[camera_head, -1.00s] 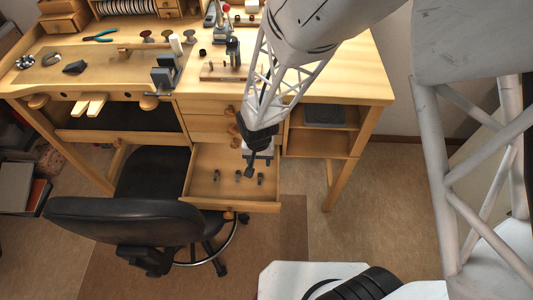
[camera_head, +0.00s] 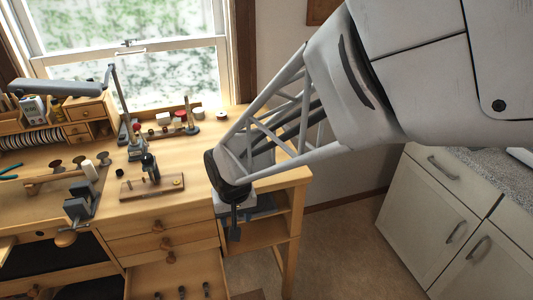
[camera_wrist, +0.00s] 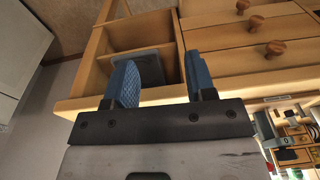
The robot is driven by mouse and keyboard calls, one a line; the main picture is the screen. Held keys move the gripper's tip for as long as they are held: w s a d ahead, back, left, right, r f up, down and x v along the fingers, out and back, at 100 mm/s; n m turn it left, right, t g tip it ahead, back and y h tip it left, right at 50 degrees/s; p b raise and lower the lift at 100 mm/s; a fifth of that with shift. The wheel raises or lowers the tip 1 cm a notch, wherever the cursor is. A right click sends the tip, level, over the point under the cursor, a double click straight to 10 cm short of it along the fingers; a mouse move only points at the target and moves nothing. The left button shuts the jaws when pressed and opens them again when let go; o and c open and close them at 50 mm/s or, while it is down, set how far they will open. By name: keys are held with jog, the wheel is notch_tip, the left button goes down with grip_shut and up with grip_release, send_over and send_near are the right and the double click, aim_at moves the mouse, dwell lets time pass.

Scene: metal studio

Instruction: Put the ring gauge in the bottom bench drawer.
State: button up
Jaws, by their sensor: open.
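The bottom bench drawer (camera_head: 180,272) is pulled open at the lower edge of the head view, its front cut off. Small dark items (camera_head: 182,292) lie in it; I cannot tell whether one is the ring gauge. I cannot pick out the ring gauge for certain in any view. My gripper (camera_head: 235,228) is right of the drawer, in front of the bench's open shelves. In the wrist view my gripper (camera_wrist: 162,82) has its two blue-padded fingers apart, with nothing held between them.
Two closed drawers with wooden knobs (camera_head: 160,240) sit above the open one. A grey flat object (camera_wrist: 150,68) lies in the shelf compartment. The bench top (camera_head: 205,195) carries a wooden stand (camera_head: 150,187) and other tools. White cabinets (camera_head: 430,215) stand at the right.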

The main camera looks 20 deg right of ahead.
jog(key=s+d+r+t, duration=0.1)
jog(key=s+d+r, duration=1)
jog(key=s+r, duration=0.2)
jog(key=shift+s+r, duration=0.35)
jog(key=shift+r, duration=0.6)
